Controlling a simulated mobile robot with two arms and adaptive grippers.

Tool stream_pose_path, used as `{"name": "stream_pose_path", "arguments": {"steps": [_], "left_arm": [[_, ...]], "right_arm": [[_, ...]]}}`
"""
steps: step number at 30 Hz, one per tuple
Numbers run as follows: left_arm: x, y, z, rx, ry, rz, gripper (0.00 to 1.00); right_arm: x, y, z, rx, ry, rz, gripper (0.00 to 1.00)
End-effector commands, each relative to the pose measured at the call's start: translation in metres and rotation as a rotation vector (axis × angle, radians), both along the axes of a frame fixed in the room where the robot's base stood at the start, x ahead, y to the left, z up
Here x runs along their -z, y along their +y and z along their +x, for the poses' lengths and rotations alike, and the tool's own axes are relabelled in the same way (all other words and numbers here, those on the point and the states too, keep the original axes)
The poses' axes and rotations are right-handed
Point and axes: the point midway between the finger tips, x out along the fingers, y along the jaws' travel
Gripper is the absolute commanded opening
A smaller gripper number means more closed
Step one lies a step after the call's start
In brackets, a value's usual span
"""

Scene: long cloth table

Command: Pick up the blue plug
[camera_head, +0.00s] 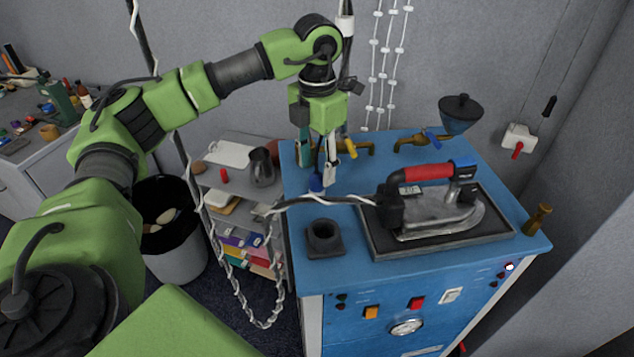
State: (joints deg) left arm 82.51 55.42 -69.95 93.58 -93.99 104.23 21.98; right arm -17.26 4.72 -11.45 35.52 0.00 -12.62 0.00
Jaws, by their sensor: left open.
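A small blue plug (316,183) stands on the blue top of the ironing station (365,158), near its left side. My left gripper (318,163) points down from above, with its fingers apart and empty. Its fingertips are just above or beside the plug in the picture; I cannot tell the exact depth gap. My right gripper is not in view.
An iron (440,212) with a red handle rests on a dark tray (385,248). A black square socket (323,238) and a twisted cable (300,200) are close to the plug. Brass taps (410,140) and a funnel (460,115) stand behind.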

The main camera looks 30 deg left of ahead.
Motion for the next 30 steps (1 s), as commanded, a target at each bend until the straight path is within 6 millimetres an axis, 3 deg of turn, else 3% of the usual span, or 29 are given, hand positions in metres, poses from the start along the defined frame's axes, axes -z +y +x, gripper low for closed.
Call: {"name": "stream_pose_path", "arguments": {"steps": [3,9,17,22,30], "left_arm": [[0.013,0.003,0.0,-0.001,0.006,0.002,0.44],[0.039,0.003,0.001,0.0,0.003,0.002,0.44],[0.043,0.002,0.002,0.0,0.001,0.0,0.44],[0.043,0.002,0.002,0.0,0.001,0.0,0.03],[0.042,0.002,0.002,0.0,0.0,0.0,0.02]], "right_arm": [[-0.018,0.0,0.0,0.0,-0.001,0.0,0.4],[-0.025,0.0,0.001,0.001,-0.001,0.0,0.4],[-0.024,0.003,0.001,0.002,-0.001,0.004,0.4],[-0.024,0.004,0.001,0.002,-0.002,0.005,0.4],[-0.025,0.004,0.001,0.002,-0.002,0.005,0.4]]}}
